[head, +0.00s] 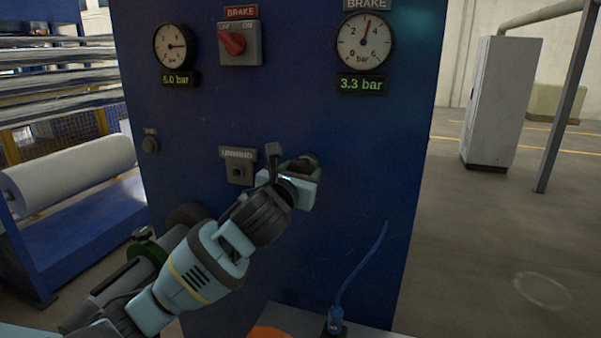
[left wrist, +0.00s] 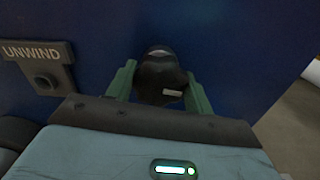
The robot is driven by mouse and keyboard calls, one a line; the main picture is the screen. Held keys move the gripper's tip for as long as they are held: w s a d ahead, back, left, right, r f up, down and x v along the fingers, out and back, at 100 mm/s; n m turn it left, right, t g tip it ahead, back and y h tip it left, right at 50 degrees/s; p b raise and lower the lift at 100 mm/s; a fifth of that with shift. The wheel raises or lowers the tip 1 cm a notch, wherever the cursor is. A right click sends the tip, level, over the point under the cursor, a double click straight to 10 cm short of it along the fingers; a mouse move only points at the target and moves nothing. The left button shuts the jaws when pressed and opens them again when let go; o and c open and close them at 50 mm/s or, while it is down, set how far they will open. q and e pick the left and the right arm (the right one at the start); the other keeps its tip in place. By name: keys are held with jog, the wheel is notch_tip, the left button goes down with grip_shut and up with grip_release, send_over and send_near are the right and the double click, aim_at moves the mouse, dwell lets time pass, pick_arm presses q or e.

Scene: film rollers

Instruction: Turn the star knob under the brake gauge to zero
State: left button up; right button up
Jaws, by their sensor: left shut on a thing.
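The brake gauge (head: 363,41) is at the upper right of the blue panel in the head view. Its needle points just right of straight up, and the display (head: 362,84) below it reads 3.3 bar. The black star knob (left wrist: 161,80) sits between the two green fingers of my left gripper (left wrist: 160,88) in the left wrist view. The gripper is shut on it. In the head view my left gripper (head: 306,168) is against the panel below the gauge and hides most of the knob. My right gripper is not in view.
A red BRAKE switch (head: 232,43) and a second gauge (head: 175,45) reading 5.0 bar are to the upper left. The UNWIND fitting (head: 239,172) is just left of my gripper. A blue cable (head: 361,266) rises at the lower right.

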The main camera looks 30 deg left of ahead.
pick_arm(q)
jog(key=n, duration=0.9)
jog(key=shift+a+f+n, duration=0.1)
jog(key=shift+f+n, duration=0.05)
jog(key=shift+n, duration=0.15)
jog(key=n, duration=0.9)
jog(key=shift+n, duration=0.6)
jog(key=o, duration=1)
jog(key=shift+s, duration=0.1)
jog(key=shift+v, duration=3.9)
